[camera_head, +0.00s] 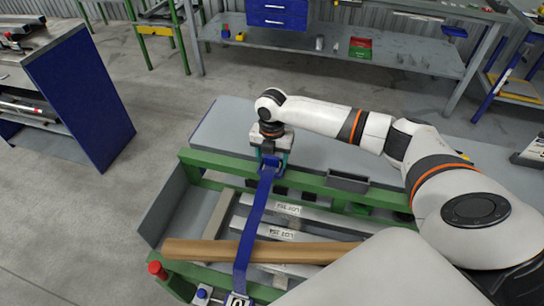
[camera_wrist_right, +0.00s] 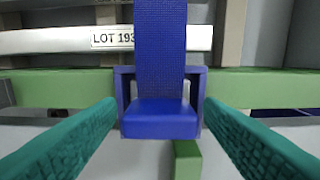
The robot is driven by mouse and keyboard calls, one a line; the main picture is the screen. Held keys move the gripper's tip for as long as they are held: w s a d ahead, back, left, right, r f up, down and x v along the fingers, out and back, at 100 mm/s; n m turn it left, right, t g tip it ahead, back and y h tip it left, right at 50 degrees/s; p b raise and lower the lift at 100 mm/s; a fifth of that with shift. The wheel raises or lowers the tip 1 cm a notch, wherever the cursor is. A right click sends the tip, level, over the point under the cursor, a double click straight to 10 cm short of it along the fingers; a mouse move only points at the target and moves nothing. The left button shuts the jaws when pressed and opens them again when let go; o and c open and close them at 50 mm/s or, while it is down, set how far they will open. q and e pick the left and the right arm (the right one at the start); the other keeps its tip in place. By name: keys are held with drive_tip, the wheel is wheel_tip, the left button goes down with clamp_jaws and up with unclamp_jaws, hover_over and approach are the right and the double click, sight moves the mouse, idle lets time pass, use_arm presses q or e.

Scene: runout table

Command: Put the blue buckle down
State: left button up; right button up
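The blue buckle (camera_wrist_right: 160,118) sits between the teal fingers of my right gripper (camera_wrist_right: 160,108), whose tips meet its two sides in the right wrist view. In the head view my right gripper (camera_head: 273,156) points down at the far green rail, with the buckle (camera_head: 271,164) between its fingers. A blue strap (camera_head: 254,218) runs from the buckle over the load towards the near rail. I cannot tell whether the buckle touches anything below. My left gripper is not in view.
The strap crosses a brown bar (camera_head: 205,251) and pale bars with lot labels (camera_head: 287,209). A green frame rail (camera_head: 215,168) runs behind them, with a small grey bin (camera_head: 347,182) to the right. A red knob (camera_head: 156,268) is at the near left corner.

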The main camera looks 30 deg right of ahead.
wheel_tip(320, 180, up, 12)
drive_tip(key=b, duration=0.1)
drive_tip(key=shift+r, duration=0.2)
idle(0.3)
idle(0.5)
